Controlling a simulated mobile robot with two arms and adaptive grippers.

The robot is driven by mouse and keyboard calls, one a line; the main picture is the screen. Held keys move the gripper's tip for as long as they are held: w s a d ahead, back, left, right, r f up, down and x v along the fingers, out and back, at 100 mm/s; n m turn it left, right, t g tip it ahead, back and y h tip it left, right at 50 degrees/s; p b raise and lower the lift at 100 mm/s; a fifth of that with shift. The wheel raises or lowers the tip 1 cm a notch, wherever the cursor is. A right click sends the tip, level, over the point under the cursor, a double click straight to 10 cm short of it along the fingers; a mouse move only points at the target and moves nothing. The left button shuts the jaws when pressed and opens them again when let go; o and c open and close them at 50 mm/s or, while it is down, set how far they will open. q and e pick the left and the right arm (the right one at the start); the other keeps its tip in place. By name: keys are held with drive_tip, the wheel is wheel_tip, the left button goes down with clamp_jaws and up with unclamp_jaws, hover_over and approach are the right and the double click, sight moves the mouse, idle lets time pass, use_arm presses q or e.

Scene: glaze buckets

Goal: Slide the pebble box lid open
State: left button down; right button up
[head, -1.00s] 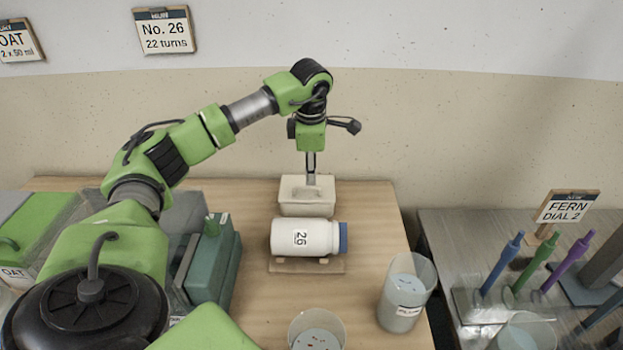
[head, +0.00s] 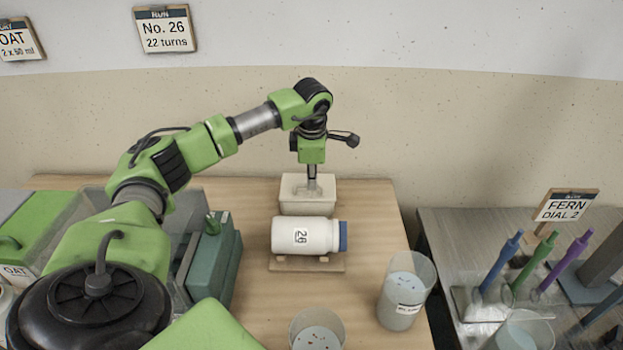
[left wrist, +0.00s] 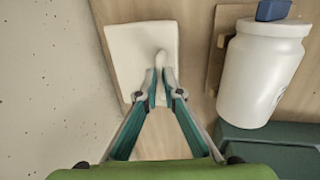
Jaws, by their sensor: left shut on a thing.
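The pebble box (head: 307,208) is a cream block-like box at the back of the wooden table. Its pale lid (head: 292,186) lies on top and looks closed; no pebbles show. In the left wrist view the lid (left wrist: 128,55) is a plain pale panel with a small rounded knob (left wrist: 161,58). My left gripper (head: 312,188) points down onto the lid from above. In the left wrist view its fingertips (left wrist: 160,88) are shut on the knob. In the head view the fingers hide the knob. My right gripper is not in view.
A white bottle (head: 300,235) marked 26, with a blue cap, lies on a wooden cradle (head: 305,267) just in front of the box. A green-grey unit (head: 213,268) stands left. Clear containers (head: 405,285) stand front right. The wall is close behind the box.

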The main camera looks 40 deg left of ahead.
use_arm(q)
drive_tip(key=w+d, duration=0.7)
drive_tip(key=d, duration=0.1)
drive_tip(key=shift+d, duration=0.15)
drive_tip(key=c, duration=2.2)
unclamp_jaws()
drive_tip(key=shift+o, duration=0.2)
wheel_tip(320, 180, up, 12)
drive_tip(key=s+d, duration=0.1)
drive_tip(key=shift+s+d, duration=0.25)
drive_tip(key=shift+s, duration=0.15)
drive_tip(key=shift+p, duration=0.35)
